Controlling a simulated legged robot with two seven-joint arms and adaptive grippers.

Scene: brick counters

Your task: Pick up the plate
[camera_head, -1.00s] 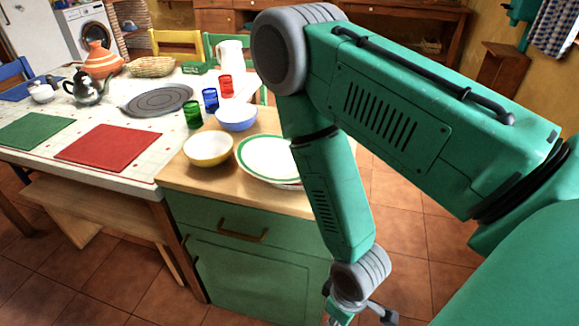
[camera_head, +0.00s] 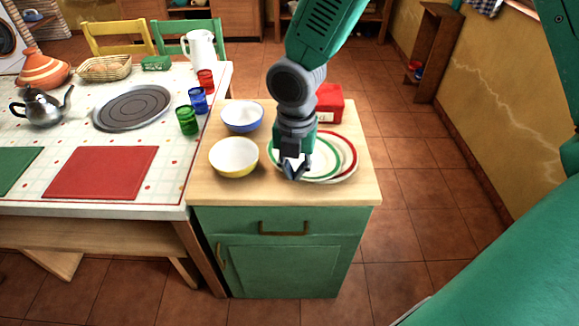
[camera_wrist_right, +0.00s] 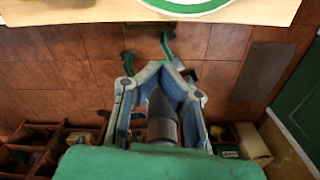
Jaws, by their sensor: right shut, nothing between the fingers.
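A white plate with a green rim (camera_head: 322,170) lies on the wooden top of the green cabinet, overlapping a white plate with a red rim (camera_head: 350,150). My right gripper (camera_head: 292,174) is in front of the left part of the green-rimmed plate and hides some of it. It is shut and empty; I cannot tell from the head view whether it touches the plate. In the right wrist view, the green-rimmed plate (camera_wrist_right: 190,7) shows at the top edge, beyond the gripper's fingers (camera_wrist_right: 160,62). My left gripper is not in view.
A yellow bowl (camera_head: 234,158) and a blue bowl (camera_head: 242,117) stand left of the plates. A red box (camera_head: 329,103) is behind them. Green, blue and red glasses stand on the tiled table (camera_head: 170,190) at left. The floor right of the cabinet (camera_head: 300,265) is clear.

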